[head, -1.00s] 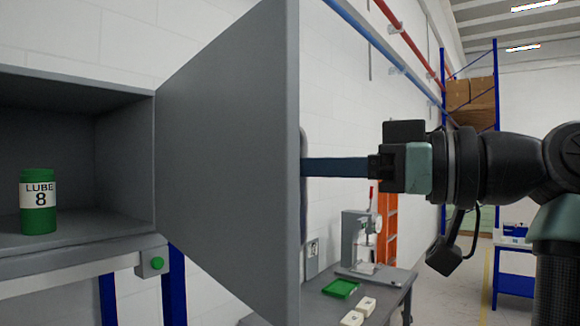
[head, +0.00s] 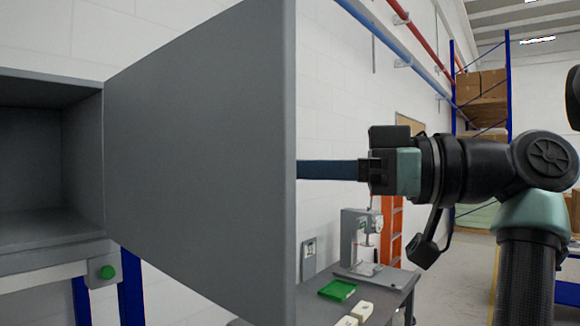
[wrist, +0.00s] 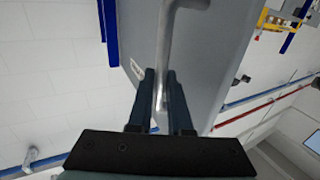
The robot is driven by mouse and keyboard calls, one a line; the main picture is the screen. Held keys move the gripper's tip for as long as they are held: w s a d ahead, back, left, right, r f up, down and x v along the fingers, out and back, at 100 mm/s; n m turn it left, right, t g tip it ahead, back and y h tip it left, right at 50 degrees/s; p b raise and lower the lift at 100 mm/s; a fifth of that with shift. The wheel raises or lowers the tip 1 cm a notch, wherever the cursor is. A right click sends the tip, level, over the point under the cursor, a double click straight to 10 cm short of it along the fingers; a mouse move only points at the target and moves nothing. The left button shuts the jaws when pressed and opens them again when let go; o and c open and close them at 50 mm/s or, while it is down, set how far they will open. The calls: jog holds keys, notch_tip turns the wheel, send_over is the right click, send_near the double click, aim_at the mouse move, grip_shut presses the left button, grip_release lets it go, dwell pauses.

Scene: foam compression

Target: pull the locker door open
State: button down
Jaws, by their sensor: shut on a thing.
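The grey locker door (head: 200,150) stands swung wide open at the locker's right side in the head view. The open locker (head: 35,160) is at the left, and the part of its inside in view is bare. My gripper (head: 305,170) reaches in from the right to the door's far side, where the door hides its fingertips. In the wrist view the door (wrist: 215,60) fills the middle, with a metal bar handle (wrist: 180,30) on its face. My gripper (wrist: 163,95) is shut on the handle, one finger on each side of it.
A bench (head: 385,290) stands behind the door at the lower right. It holds a press-like device (head: 360,240), a green tray (head: 338,290) and small white blocks (head: 361,311). An orange ladder (head: 392,225) and shelving with boxes (head: 482,90) are farther back.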

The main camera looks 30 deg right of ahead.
jog(key=shift+a+r, duration=0.1)
jog(key=shift+a, duration=0.05)
jog(key=c, duration=0.8)
grip_release()
jog(key=shift+w+a, duration=0.1)
jog(key=shift+w, duration=0.05)
jog(key=shift+c, duration=0.2)
jog(key=b+v, duration=0.4)
jog(key=v, duration=0.9)
